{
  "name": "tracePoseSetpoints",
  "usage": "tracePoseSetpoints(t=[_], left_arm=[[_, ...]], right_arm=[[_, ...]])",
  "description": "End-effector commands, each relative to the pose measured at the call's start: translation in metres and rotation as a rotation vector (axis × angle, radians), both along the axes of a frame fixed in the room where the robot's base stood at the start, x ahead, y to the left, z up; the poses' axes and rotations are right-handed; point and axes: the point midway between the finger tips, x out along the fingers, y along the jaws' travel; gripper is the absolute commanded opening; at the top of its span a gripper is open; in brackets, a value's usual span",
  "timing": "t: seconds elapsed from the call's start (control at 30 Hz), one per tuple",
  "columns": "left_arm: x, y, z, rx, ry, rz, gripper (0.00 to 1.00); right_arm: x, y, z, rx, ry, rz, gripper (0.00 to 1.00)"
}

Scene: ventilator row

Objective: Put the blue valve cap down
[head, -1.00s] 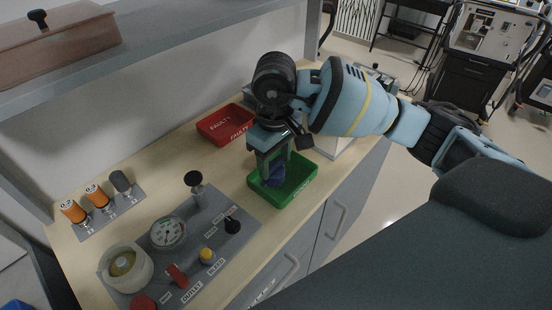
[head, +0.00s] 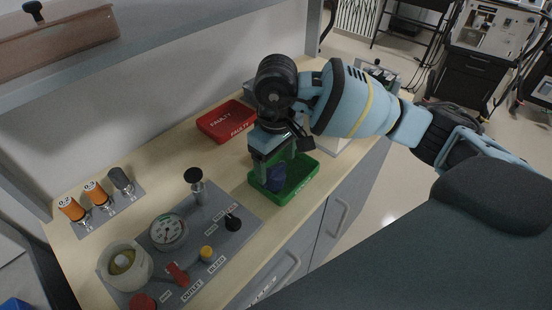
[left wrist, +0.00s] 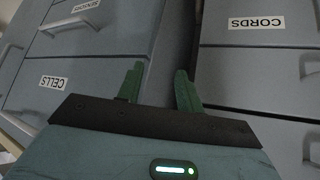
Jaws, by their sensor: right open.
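The blue valve cap (head: 275,180) is in the green tray (head: 296,192), at its left part in the head view. My right gripper (head: 272,168) is over the tray, pointing down, with its fingers open around or just above the cap; whether they touch it cannot be told. The gripper hides the upper part of the cap. My left gripper (left wrist: 160,85) shows in the left wrist view, its two green fingers apart with nothing between them, in front of grey drawers.
A red tray (head: 226,122) marked FAULTY stands left of the green one. A grey panel (head: 225,205) with a gauge (head: 168,232), knobs and a black-topped post (head: 195,182) lies nearer. Several cylinders stand at the left. A shelf (head: 150,45) overhangs the back.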

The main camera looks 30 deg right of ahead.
Motion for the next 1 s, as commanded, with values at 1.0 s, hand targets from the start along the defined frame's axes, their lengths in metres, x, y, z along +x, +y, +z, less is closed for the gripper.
tracePoseSetpoints(t=[1.0], left_arm=[[0.006,0.000,0.007,0.000,-0.015,0.001,0.36]], right_arm=[[0.000,0.000,0.127,0.001,-0.002,0.000,0.76]])
